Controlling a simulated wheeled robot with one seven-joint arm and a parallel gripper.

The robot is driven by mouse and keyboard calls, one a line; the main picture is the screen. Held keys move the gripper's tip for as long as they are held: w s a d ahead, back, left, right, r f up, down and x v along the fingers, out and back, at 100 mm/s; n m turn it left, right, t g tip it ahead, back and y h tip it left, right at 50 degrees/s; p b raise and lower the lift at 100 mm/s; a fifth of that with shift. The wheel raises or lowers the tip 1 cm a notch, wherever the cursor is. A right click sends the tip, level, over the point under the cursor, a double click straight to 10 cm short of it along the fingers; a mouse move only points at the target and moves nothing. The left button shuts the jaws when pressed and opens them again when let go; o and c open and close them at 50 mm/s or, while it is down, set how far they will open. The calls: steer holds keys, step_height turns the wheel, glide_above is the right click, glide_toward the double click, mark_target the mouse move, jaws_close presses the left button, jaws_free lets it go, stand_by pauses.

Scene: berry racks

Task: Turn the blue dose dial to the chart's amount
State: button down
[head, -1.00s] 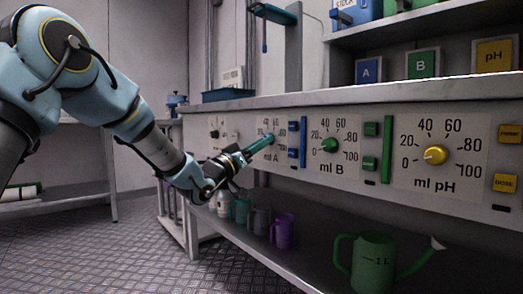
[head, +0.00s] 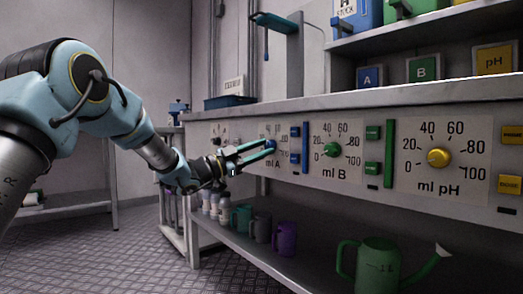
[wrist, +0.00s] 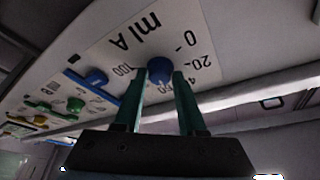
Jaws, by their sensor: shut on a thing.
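The blue dose dial (head: 271,145) sits on the ml A scale plate (head: 278,176), the left one of the three large dial plates. My gripper (head: 268,149) reaches it from the left, with its green fingers on either side of the dial. In the wrist view the blue dial (wrist: 160,70) sits between the two fingertips, and my gripper (wrist: 161,77) is shut on it. The scale shows upside down there, with 0, 20 and 100 readable. The fingers cover part of the scale, and I cannot make out the dial's pointer. I see no readable chart.
Blue buttons (head: 295,158) and a blue bar (head: 305,145) sit just right of the dial. The green dial (head: 331,150) and yellow dial (head: 438,157) are farther right. A shelf below holds mugs, including a purple one (head: 285,238), and a green watering can (head: 378,265).

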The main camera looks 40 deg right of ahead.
steer(key=shift+m+g+y, duration=0.3)
steer(key=shift+m, duration=0.7)
steer(key=c, duration=0.5)
jaws_free()
steer(key=p+v, duration=0.3)
steer(key=v, duration=0.7)
steer(key=shift+w+a, duration=0.15)
steer(key=shift+a, duration=0.2)
